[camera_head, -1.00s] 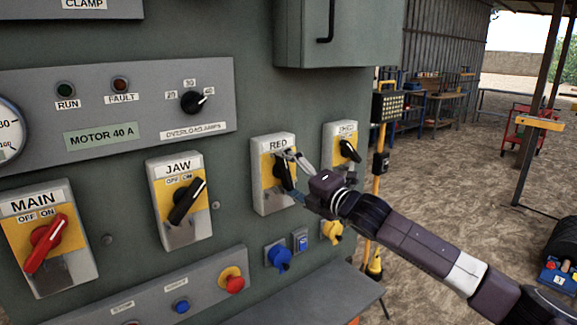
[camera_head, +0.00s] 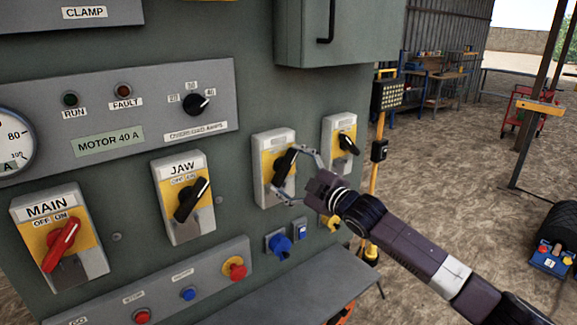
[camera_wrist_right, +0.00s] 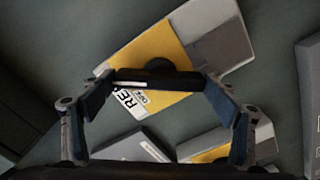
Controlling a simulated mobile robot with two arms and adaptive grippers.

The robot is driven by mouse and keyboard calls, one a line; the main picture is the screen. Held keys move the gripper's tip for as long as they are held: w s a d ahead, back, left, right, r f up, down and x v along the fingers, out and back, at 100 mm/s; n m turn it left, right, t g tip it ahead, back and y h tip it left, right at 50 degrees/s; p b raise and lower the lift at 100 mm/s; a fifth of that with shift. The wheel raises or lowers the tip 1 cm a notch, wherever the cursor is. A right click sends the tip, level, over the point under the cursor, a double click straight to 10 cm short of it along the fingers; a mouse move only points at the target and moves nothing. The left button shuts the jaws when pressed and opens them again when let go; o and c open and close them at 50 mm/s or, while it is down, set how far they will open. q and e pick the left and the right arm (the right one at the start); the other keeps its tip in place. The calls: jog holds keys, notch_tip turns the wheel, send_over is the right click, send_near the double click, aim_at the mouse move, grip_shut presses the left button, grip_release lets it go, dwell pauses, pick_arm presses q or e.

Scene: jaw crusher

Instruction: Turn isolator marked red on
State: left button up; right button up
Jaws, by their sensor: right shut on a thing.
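The isolator marked RED (camera_head: 266,197) is a grey and yellow box on the panel, and its label shows in the wrist view (camera_wrist_right: 131,98). Its black handle (camera_head: 284,165) is tilted with the upper end to the right, like the JAW handle. My right gripper (camera_head: 290,175) comes in from the right. Its two fingers are spread along the handle, one at the upper end and one at the lower end. In the right wrist view the dark handle (camera_wrist_right: 155,82) lies between the two fingertips, which hold it at its ends. My left gripper is not in view.
The JAW isolator (camera_head: 183,200) and MAIN isolator (camera_head: 60,240) are to the left, and another isolator (camera_head: 340,145) is close on the right. Blue and yellow sockets (camera_head: 278,244) and a grey ledge (camera_head: 295,290) are below. A cabinet box (camera_head: 340,30) juts out above.

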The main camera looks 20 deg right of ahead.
jog(key=shift+m, duration=0.9)
jog(key=shift+f+p, duration=0.1)
jog(key=shift+p, duration=0.2)
jog(key=o, duration=1.2)
jog(key=shift+c, duration=0.2)
jog(key=v, duration=1.2)
